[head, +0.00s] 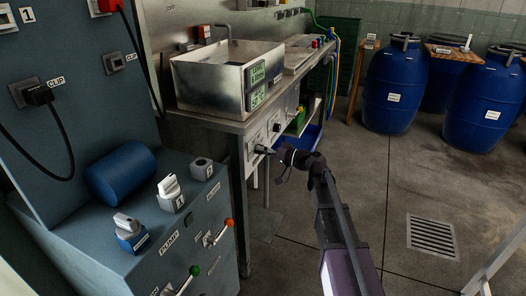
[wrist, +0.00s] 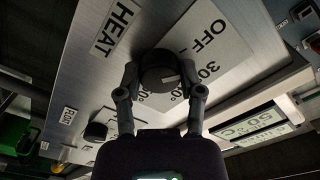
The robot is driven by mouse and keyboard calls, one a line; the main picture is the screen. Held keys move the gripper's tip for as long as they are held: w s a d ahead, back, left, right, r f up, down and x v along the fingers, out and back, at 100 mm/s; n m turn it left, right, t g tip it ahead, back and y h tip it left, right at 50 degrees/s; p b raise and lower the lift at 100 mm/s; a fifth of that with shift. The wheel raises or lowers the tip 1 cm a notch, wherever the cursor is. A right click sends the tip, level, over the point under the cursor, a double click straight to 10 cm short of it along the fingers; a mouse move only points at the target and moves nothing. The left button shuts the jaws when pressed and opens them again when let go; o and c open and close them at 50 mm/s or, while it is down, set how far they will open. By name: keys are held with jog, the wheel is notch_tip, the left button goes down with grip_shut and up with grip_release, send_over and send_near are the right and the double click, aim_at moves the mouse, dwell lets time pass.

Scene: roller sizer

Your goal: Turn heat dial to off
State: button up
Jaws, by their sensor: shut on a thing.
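The heat dial (wrist: 160,70) is a round dark knob on a light scale plate (wrist: 215,40) marked OFF, 30° and another degree value partly covered. A label reading HEAT (wrist: 114,28) sits beside it in the wrist view. A short pale mark shows on the dial's lower right, away from OFF in that view; its exact setting is hard to read. My gripper (wrist: 160,82) has a finger on each side of the dial and is shut on it. In the head view my gripper (head: 268,151) reaches the bench's front panel and mostly hides the dial.
A metal bath (head: 208,88) with a green display (head: 256,86) stands on the bench above; the display reads 50°C in the wrist view (wrist: 252,124). A blue-grey control cabinet (head: 150,240) with levers stands at left. Blue barrels (head: 393,85) stand at the back right.

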jog(key=n, duration=0.3)
jog(key=shift+w, duration=0.1)
jog(key=shift+n, duration=0.4)
jog(key=o, duration=1.2)
jog(key=shift+c, duration=0.2)
jog(key=shift+d, duration=0.1)
jog(key=v, duration=1.1)
jog(key=shift+s+d, duration=0.2)
jog(key=shift+d, duration=0.15)
